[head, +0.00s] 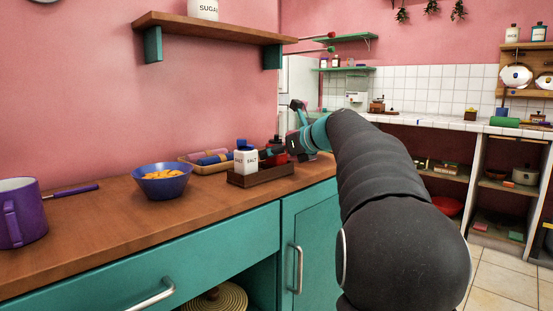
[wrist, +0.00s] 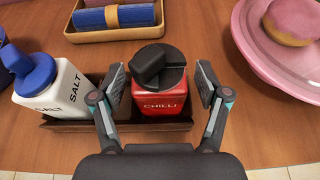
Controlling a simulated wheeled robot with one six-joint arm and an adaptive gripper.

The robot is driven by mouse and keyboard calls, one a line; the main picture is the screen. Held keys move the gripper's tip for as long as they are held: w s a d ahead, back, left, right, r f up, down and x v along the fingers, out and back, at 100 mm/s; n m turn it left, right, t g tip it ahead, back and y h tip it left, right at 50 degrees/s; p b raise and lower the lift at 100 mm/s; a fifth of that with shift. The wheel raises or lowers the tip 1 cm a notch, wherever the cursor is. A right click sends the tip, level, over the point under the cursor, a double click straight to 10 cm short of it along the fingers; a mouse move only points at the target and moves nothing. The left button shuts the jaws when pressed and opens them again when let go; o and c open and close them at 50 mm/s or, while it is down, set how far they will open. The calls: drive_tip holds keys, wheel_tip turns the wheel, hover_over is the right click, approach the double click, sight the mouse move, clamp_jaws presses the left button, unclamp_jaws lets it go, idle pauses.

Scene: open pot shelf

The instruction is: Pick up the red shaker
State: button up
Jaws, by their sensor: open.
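The red shaker (wrist: 160,103), labelled CHILLI, has a black lid and stands upright in a dark brown tray (wrist: 75,123) in the wrist view. In the head view the brown tray (head: 247,179) sits on the wooden counter, and the red shaker (head: 281,159) is mostly hidden behind my gripper. My gripper (wrist: 162,85) is open, with one finger on each side of the red shaker. Whether the fingers touch it I cannot tell. A white salt shaker (wrist: 62,88) with a blue lid stands in the same tray to the left, also seen in the head view (head: 246,161).
A tray with a blue roll (wrist: 117,16) lies behind the shakers. A pink plate (wrist: 250,50) with a pink-topped bun (wrist: 294,20) is at the right. In the head view, a blue bowl (head: 162,188) and purple mug (head: 17,220) stand left; a wall shelf (head: 215,29) hangs above.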

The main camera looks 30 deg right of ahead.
drive_tip(key=c, duration=1.4)
drive_tip(key=shift+o, duration=0.2)
drive_tip(key=shift+r, duration=0.15)
